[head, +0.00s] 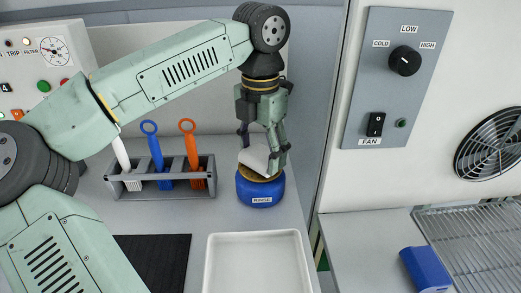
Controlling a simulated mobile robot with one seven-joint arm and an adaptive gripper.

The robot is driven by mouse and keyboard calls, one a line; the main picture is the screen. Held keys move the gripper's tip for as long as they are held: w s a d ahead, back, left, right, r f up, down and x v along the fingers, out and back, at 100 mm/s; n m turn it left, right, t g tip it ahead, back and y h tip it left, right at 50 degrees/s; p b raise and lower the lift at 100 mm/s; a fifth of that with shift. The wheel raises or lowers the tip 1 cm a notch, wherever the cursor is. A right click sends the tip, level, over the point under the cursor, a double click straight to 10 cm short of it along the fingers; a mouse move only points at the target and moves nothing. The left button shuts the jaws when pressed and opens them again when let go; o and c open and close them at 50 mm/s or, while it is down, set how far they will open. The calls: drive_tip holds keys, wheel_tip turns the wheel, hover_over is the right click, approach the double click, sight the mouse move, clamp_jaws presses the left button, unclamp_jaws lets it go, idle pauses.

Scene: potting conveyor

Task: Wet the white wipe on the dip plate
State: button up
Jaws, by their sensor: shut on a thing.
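My gripper (264,150) is shut on the white wipe (253,158) at the back right of the bench. The wipe hangs tilted between the fingers, over the brass-coloured dip plate (262,178). The plate forms the top of a round blue container (261,192) with a white label. The wipe's lower edge looks very close to the plate; I cannot tell if it touches. The wipe and fingers hide most of the plate.
A grey rack (160,195) left of the container holds white, blue and orange tools. A white tray (210,262) lies in front, beside a black mat (165,250). A grey control panel (385,110) is on the right wall. A blue block (426,268) sits lower right.

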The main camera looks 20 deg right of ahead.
sight(261, 154)
idle(0.4)
drive_tip(key=shift+r+p, duration=2.7)
drive_tip(key=shift+r, duration=0.85)
drive_tip(key=shift+s+f, duration=0.1)
drive_tip(key=shift+f, duration=0.05)
